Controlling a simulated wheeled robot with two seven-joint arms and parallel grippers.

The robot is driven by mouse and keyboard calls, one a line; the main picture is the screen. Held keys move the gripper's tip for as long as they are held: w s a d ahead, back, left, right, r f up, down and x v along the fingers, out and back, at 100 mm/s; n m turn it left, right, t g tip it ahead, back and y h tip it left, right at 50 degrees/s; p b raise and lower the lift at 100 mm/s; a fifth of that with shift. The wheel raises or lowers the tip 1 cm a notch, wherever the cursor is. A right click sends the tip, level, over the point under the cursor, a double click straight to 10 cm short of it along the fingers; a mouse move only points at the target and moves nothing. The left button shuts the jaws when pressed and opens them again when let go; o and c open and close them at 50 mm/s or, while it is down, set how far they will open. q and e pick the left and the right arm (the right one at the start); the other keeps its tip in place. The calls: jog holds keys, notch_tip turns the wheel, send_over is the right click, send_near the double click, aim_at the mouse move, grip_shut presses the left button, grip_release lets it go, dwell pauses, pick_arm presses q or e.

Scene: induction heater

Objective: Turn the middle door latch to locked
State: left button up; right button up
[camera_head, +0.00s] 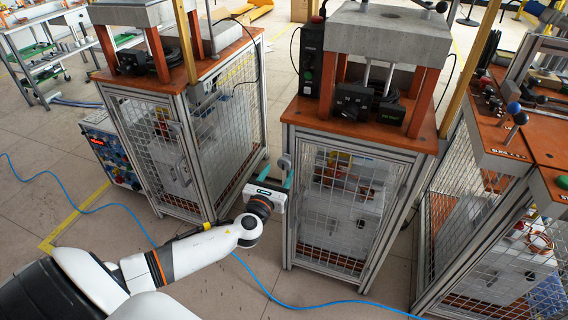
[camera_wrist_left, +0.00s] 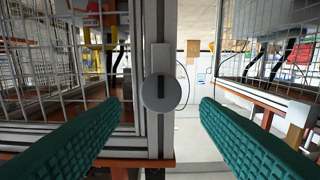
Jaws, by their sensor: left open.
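The middle door latch is a round grey knob (camera_head: 285,161) on the left front post of the middle cabinet (camera_head: 355,200). In the left wrist view the latch knob (camera_wrist_left: 161,93) shows a dark slot running up and down in the picture. My left gripper (camera_head: 276,171) is open, with teal fingers spread wide and nothing between them. Its fingertips (camera_wrist_left: 160,104) lie on both sides of the knob in that view and look apart from it. My right gripper is not in view.
The mesh door covers the front of the middle cabinet. A second caged cabinet (camera_head: 185,140) stands to the left and another (camera_head: 490,220) to the right. A blue cable (camera_head: 262,288) runs over the floor (camera_head: 120,270). A gap of floor separates the left and middle cabinets.

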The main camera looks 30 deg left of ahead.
aim_at(283, 164)
pick_arm(q)
jog(key=x, duration=0.5)
jog(key=shift+w+a+b, duration=0.15)
jog(key=shift+w+b, duration=0.15)
jog(key=shift+w, duration=0.05)
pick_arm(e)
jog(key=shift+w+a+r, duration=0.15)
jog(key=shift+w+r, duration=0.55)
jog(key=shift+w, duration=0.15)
pick_arm(q)
jog(key=c, duration=0.9)
jog(key=shift+f, duration=0.1)
